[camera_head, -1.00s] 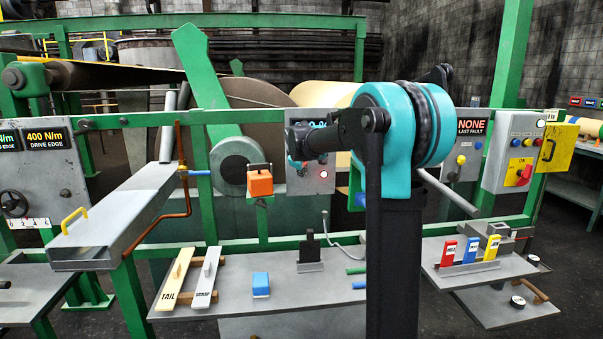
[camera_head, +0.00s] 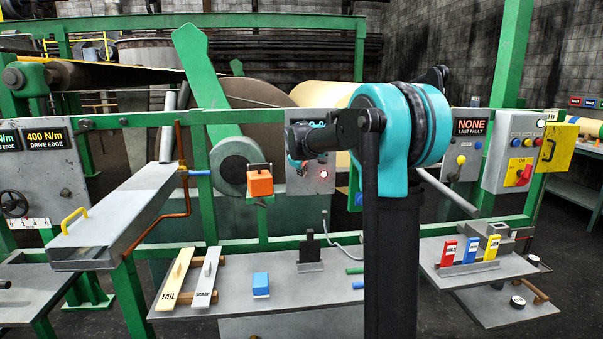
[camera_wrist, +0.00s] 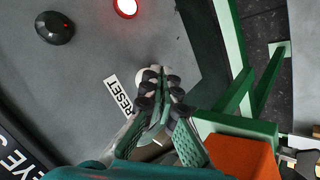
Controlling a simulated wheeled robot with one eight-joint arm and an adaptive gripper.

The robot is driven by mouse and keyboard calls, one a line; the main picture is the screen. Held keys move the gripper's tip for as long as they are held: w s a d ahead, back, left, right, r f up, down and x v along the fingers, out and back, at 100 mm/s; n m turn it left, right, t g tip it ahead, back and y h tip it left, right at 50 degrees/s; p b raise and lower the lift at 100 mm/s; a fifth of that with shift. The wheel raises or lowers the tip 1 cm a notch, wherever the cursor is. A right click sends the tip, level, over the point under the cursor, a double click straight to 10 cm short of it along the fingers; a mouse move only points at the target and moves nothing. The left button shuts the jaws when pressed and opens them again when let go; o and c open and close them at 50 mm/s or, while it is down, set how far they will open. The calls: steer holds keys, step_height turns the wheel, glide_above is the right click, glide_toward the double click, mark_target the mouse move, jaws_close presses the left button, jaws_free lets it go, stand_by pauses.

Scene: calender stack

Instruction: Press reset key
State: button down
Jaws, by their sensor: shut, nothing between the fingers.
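In the wrist view a grey panel (camera_wrist: 95,75) carries a white label reading RESET (camera_wrist: 118,97). A pale round key (camera_wrist: 143,74) sits just beyond the label, partly hidden by my fingertips. My gripper (camera_wrist: 160,80) is shut and empty, its tips over or against the key; I cannot tell whether they touch it. The key and fingertips cannot be made out there.
A lit red lamp (camera_wrist: 126,7) and a black knob (camera_wrist: 55,28) are on the same panel. An orange block (camera_wrist: 240,157) on a green bracket is close to my gripper at lower right; it also shows in the head view (camera_head: 260,183). Green frame posts stand beside the panel.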

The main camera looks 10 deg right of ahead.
steer(key=shift+w, duration=0.15)
stand_by(0.5)
steer(key=shift+s, duration=0.85)
steer(key=s, duration=0.5)
stand_by(0.6)
steer(key=s+d+f+m+g, duration=0.1)
steer(key=s+f+m, duration=0.2)
steer(key=s+f, duration=0.6)
steer(key=s+d+f+m+g+y, duration=0.1)
steer(key=s+f+m+g, duration=0.1)
steer(key=s+f, duration=0.7)
steer(key=s+d+f+m+g, duration=0.1)
steer(key=s+f+m, duration=0.4)
steer(key=s, duration=1.6)
step_height(320, 180, down, 4)
steer(key=shift+s+d+r+g+y, duration=0.1)
steer(key=shift+s+d+g+y, duration=0.25)
steer(key=shift+d, duration=0.25)
